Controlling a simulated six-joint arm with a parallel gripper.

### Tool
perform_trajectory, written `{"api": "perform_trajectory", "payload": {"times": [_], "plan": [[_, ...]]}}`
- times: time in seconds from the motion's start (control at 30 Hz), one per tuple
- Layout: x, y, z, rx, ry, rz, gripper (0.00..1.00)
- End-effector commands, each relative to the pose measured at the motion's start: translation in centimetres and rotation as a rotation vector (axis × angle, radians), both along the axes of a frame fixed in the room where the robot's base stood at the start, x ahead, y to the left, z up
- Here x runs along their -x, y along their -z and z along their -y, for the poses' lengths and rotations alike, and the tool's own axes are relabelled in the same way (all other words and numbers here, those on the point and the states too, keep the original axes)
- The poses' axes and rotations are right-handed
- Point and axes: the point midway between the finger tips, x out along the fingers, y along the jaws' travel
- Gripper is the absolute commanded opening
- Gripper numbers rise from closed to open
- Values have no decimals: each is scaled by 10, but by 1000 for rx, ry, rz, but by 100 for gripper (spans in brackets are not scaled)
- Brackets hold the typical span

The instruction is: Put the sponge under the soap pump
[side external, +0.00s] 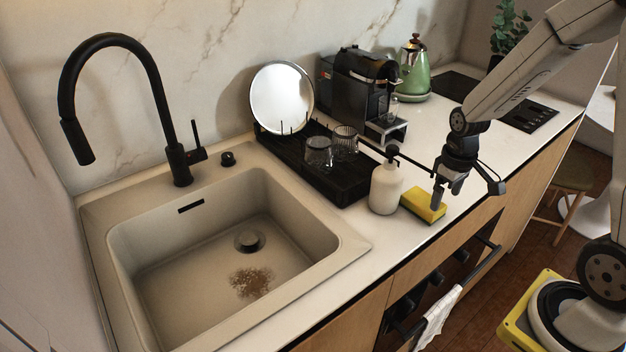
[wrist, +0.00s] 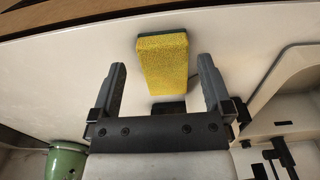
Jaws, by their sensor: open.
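The yellow sponge (side external: 423,207) lies on the counter near its front edge, just right of the soap pump. The soap pump (side external: 386,190) is a cream bottle with a black head, standing upright on the counter. My gripper (side external: 467,191) is open at the sponge's right side, with one finger overlapping the sponge in the side view. In the wrist view, the sponge (wrist: 162,63) shows ahead, between the lines of the two spread fingers of my gripper (wrist: 161,66). No grip on it shows. I cannot make out the soap pump in the wrist view.
A black drying rack (side external: 345,184) with glasses and a plate stands behind the soap pump. The sink (side external: 290,205) is to the left. A coffee machine (side external: 352,88) and green kettle (side external: 414,72) stand farther back. A cloth (side external: 438,318) hangs below the counter.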

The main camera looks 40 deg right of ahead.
Motion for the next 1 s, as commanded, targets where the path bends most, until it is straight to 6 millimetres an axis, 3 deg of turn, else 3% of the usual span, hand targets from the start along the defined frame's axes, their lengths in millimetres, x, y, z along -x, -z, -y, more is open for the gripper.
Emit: {"api": "perform_trajectory", "payload": {"times": [0.33, 0.8, 1.0], "plan": [[0, 6, 0, -1, 0, -2, 100], [-3, 47, -2, -1, 0, -2, 100], [-3, 53, -2, 0, 0, -1, 100]]}}
